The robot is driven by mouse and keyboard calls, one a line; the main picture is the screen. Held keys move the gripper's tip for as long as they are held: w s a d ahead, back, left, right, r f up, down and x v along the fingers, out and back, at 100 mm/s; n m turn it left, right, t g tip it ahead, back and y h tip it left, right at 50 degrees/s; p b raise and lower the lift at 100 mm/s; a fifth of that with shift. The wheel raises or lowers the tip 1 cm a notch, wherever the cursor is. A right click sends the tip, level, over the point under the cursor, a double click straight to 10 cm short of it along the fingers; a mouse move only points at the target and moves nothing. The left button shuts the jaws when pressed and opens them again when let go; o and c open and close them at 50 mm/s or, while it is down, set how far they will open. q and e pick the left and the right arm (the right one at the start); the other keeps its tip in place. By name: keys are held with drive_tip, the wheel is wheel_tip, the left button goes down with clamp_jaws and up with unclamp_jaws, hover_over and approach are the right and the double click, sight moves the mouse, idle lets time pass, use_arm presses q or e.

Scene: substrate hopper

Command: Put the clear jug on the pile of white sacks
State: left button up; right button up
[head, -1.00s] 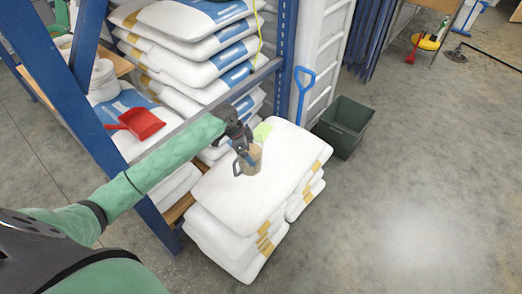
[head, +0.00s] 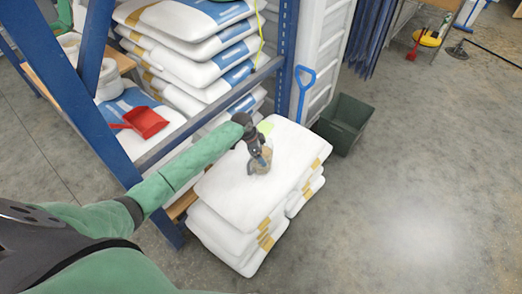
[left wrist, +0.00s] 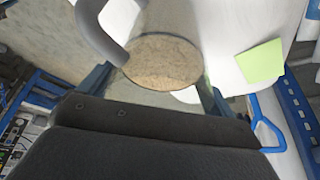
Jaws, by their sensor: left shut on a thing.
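The clear jug (head: 260,165) has a grey handle and shows a tan, grainy surface inside. My left gripper (head: 262,155) is shut on it. In the left wrist view the jug (left wrist: 162,62) sits between the two fingers (left wrist: 155,85), its handle at the upper left. The jug is over the top of the pile of white sacks (head: 225,195); I cannot tell whether its base touches the top sack. My right gripper does not show.
A light green note (head: 266,127) lies on the top sack beside the jug. A blue rack (head: 100,125) with stacked sacks and a red dustpan (head: 147,121) stands left. A dark green bin (head: 344,124) stands behind right.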

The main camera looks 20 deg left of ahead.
use_arm(q)
drive_tip(key=shift+f, duration=0.1)
drive_tip(key=o, duration=1.5)
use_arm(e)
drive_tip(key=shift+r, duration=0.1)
use_arm(q)
drive_tip(key=b+v, duration=0.3)
drive_tip(key=v, duration=0.9)
drive_tip(key=shift+s, duration=0.1)
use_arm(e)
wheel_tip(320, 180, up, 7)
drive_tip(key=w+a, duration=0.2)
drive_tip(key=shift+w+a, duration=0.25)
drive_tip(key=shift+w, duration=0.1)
